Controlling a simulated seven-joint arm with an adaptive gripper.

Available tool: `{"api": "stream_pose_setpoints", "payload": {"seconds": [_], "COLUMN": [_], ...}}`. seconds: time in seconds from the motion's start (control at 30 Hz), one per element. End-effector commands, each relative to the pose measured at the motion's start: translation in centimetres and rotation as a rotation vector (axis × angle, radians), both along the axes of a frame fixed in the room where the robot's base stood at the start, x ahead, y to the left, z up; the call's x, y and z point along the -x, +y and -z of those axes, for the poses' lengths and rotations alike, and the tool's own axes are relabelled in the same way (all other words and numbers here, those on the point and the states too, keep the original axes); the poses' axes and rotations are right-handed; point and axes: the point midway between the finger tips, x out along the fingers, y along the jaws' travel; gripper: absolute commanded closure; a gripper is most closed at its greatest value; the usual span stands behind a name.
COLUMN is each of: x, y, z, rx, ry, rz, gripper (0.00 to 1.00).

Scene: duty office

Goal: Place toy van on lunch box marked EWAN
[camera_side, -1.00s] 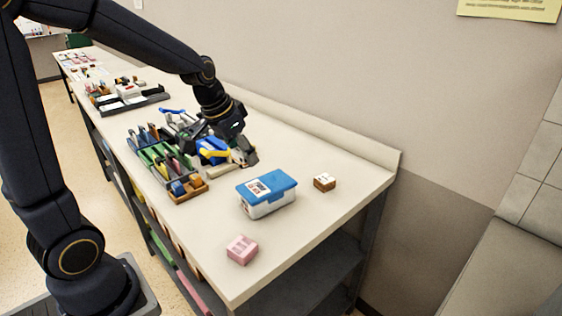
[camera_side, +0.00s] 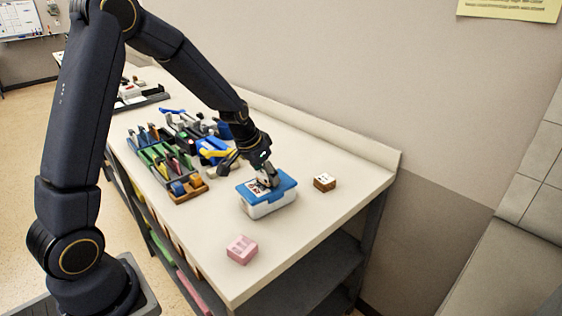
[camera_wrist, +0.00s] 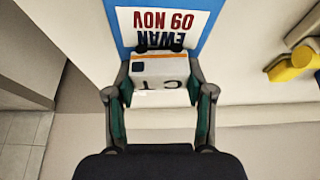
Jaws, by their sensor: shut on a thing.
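The lunch box (camera_side: 268,207) has a blue lid and a pale body and stands on the counter. My gripper (camera_wrist: 160,88) is shut on the toy van (camera_wrist: 160,70), a small white block-like body with an orange stripe, a dark blue square and dark letters. The van is between the two fingers, over the lid beside the label's edge. In the side view my gripper (camera_side: 266,182) is right over the lid and mostly hides the van. I cannot tell whether the van touches the lid.
A pink block (camera_side: 242,250) lies in front of the lunch box. A small brown-and-white block (camera_side: 324,182) lies to its right. Racks of coloured items (camera_side: 170,160) fill the counter to the left.

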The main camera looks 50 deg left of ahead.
Motion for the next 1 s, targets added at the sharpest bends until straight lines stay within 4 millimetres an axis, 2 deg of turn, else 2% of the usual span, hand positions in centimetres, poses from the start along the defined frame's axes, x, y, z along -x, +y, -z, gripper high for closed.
{"api": "stream_pose_setpoints", "payload": {"seconds": [0.17, 0.2, 0.4, 0.77, 0.87, 1.0], "x": [0.0, 0.0, 0.0, 0.0, 0.3, 1.3], "y": [0.0, 0.0, 0.0, 0.0, 0.0, 0.1], "z": [0.3, 0.3, 0.3, 0.0, -1.0, -3.7], "rx": [0.0, -0.001, 0.0, 0.0, -0.001, -0.003], "ry": [0.0, -0.001, 0.0, -0.001, -0.004, -0.007], "rz": [0.0, 0.0, 0.0, 0.001, 0.001, 0.0], "gripper": [0.79, 0.44, 0.23, 0.22, 0.22, 0.22]}}
